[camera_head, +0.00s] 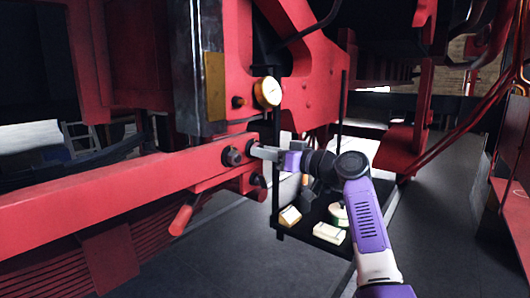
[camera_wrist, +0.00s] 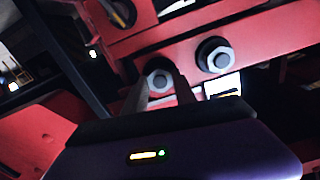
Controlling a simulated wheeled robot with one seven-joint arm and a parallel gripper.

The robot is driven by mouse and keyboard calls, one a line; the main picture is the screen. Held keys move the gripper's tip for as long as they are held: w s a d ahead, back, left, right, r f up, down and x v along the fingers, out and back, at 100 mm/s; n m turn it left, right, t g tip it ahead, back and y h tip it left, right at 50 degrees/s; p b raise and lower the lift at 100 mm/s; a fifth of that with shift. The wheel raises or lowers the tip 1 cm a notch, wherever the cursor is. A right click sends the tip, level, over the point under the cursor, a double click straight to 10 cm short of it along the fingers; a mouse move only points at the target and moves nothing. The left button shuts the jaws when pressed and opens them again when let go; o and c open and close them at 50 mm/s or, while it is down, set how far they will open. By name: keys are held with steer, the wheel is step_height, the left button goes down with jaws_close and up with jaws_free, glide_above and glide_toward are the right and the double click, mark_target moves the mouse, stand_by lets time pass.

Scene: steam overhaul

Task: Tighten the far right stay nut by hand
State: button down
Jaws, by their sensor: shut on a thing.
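My gripper (camera_head: 255,150) is at the right end of the red beam (camera_head: 110,200), with its fingers pointing left at the red metal. In the wrist view my gripper (camera_wrist: 161,92) has one finger on each side of a grey hex nut (camera_wrist: 160,79) with a dark surround, and is shut on it. The fingers partly cover this nut, and in the head view they hide it. A second stay nut (camera_head: 232,157) sits just left of my gripper on the beam. It also shows clear of the fingers in the wrist view (camera_wrist: 218,57).
A round gauge (camera_head: 267,92) stands out above my gripper. A red handle (camera_head: 181,218) hangs below the beam. A dark shelf stand behind my arm holds a cream box (camera_head: 329,233), a smaller block (camera_head: 289,217) and a round item.

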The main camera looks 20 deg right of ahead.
steer(key=shift+m+p, duration=7.45)
steer(key=shift+m, duration=3.75)
steer(key=shift+f, duration=0.1)
steer(key=c, duration=1.2)
jaws_free()
steer(key=shift+c, duration=0.2)
steer(key=shift+o, duration=1.2)
steer(key=shift+s+d, duration=0.1)
